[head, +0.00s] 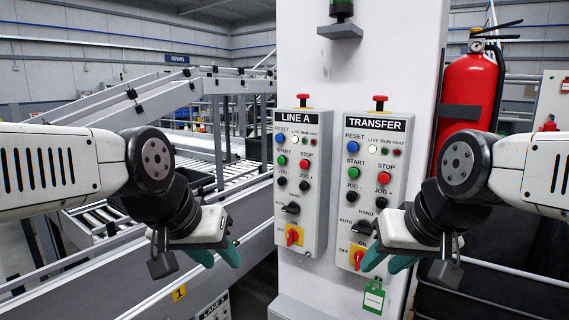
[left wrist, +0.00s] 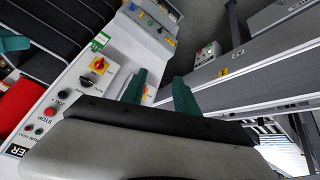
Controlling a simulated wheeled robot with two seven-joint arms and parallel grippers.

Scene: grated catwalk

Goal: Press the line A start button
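The LINE A panel (head: 312,215) is mounted on the white column in the head view. Its green start button (head: 282,160) sits below the blue reset button (head: 280,138) and left of the red stop button (head: 304,165). My left gripper (head: 217,258) is left of and below this button, apart from the panel. Its teal fingers are spread and empty, also in the left wrist view (left wrist: 159,92). My right gripper (head: 388,264) hangs before the lower TRANSFER panel, its fingers apart and empty. The start button cannot be made out in the left wrist view.
The similar TRANSFER panel (head: 378,170) is right of LINE A, with its own green start button (head: 353,174). Each panel has a red mushroom knob on top. A red fire extinguisher (head: 470,95) hangs at right. Conveyor rails (head: 130,285) run along the left.

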